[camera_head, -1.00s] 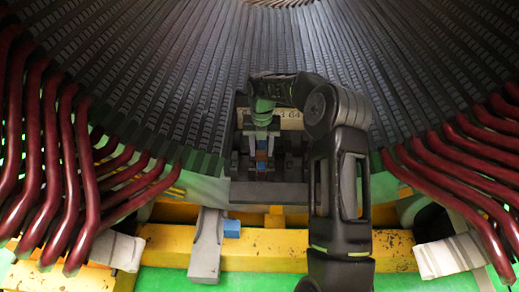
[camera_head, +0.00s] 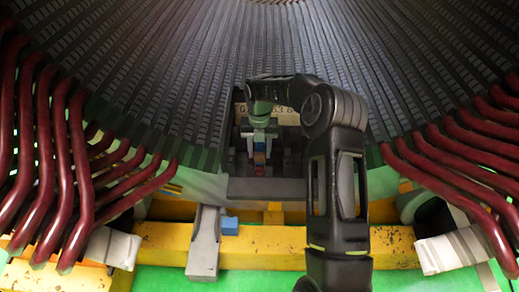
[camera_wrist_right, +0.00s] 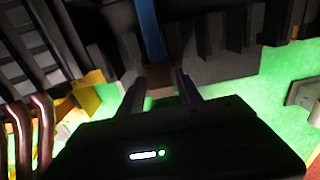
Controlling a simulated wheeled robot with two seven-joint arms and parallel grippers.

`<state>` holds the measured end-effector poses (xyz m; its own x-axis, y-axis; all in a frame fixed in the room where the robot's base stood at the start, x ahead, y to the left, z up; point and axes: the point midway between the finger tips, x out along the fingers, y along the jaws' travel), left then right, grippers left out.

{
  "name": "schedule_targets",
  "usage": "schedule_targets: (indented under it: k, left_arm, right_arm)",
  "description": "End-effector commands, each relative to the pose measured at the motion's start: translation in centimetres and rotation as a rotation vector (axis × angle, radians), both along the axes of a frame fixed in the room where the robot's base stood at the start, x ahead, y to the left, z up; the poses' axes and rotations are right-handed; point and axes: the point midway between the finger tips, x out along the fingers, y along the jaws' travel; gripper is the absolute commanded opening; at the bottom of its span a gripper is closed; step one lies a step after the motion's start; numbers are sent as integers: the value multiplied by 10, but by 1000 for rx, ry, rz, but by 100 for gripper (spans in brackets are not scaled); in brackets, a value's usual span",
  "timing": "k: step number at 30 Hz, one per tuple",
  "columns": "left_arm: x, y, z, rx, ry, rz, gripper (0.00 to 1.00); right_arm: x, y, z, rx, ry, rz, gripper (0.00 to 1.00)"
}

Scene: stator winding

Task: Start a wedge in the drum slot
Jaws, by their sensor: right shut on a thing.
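My right gripper (camera_head: 260,135) points down at the dark front recess of the drum (camera_head: 215,85), whose ribbed inner wall has many long slots. In the right wrist view its two fingers (camera_wrist_right: 160,90) close around a small brown piece (camera_wrist_right: 158,76), which looks like the wedge. A blue strip (camera_wrist_right: 150,30) runs beyond the fingers, in line with the brown piece. In the head view small blue and orange-brown patches (camera_head: 259,158) show just below the fingertips. I cannot tell whether the wedge touches a slot. My left gripper is out of view.
Dark red bent coil bars (camera_head: 75,160) stand at the left, and more red bars (camera_head: 450,165) at the right. A yellow beam (camera_head: 265,248) crosses in front, with a grey bracket (camera_head: 205,245) and a small blue block (camera_head: 230,226). The floor is green.

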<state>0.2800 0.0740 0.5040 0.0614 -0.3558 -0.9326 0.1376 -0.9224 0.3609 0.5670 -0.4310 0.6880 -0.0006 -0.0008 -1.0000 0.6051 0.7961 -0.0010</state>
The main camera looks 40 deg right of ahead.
Motion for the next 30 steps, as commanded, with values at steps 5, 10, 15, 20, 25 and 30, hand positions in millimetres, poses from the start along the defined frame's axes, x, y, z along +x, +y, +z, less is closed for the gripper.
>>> schedule_targets:
  k: [5,10,15,20,25,30]
  left_arm:
    - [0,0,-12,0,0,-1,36]
    - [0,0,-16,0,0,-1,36]
    - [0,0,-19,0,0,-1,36]
    - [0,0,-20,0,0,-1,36]
    - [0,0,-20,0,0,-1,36]
    - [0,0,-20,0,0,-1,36]
  right_arm:
    - [0,0,-15,0,0,0,0]
    - [0,0,-24,0,0,0,0]
    - [0,0,-31,-1,-1,0,0]
    - [0,0,-34,-1,-1,0,0]
    - [0,0,-34,0,0,0,0]
    - [0,0,-34,0,0,0,0]
